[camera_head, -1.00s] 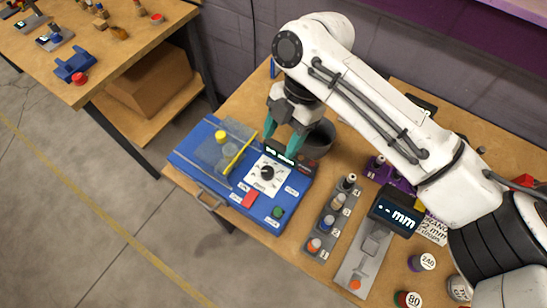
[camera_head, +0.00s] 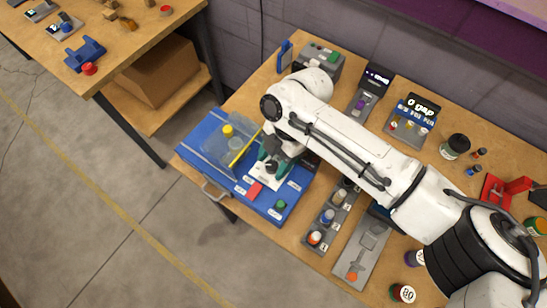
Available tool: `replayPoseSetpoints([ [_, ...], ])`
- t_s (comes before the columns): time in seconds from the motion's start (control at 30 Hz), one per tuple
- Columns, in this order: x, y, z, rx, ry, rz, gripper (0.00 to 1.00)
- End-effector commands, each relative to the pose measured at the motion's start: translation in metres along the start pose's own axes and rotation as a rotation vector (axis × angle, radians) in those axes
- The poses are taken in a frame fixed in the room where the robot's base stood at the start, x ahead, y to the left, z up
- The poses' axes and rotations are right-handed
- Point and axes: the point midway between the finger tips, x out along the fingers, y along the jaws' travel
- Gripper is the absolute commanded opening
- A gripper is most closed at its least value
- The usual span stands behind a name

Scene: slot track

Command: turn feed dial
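The feed dial (camera_head: 270,168) is a small black knob on a white plate on top of the blue machine. My gripper (camera_head: 272,164) points down over it, with one teal finger on each side of the knob. The fingers stand apart and look open. Whether either finger touches the knob is too small to tell. The gripper covers part of the white plate and the display behind it.
The blue machine (camera_head: 198,129) also carries a clear cover with a yellow knob (camera_head: 228,130), a red block (camera_head: 255,189) and a green button (camera_head: 280,204). A grey rack of several bottles (camera_head: 328,216) stands to its right. Boxes with displays (camera_head: 412,118) are at the back.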

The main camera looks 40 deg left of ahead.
Motion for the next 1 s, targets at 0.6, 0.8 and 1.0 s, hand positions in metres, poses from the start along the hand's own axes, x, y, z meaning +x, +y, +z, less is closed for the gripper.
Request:
replayPoseSetpoints([
  [0.6,-0.0006,-0.0002,0.0000,0.001,0.000,0.000,0.02],
  [0.8,-0.0010,-0.0005,-0.0003,0.022,0.002,0.008,0.02],
  [1.0,-0.0012,-0.0014,-0.0007,0.102,0.004,0.042,0.02],
])
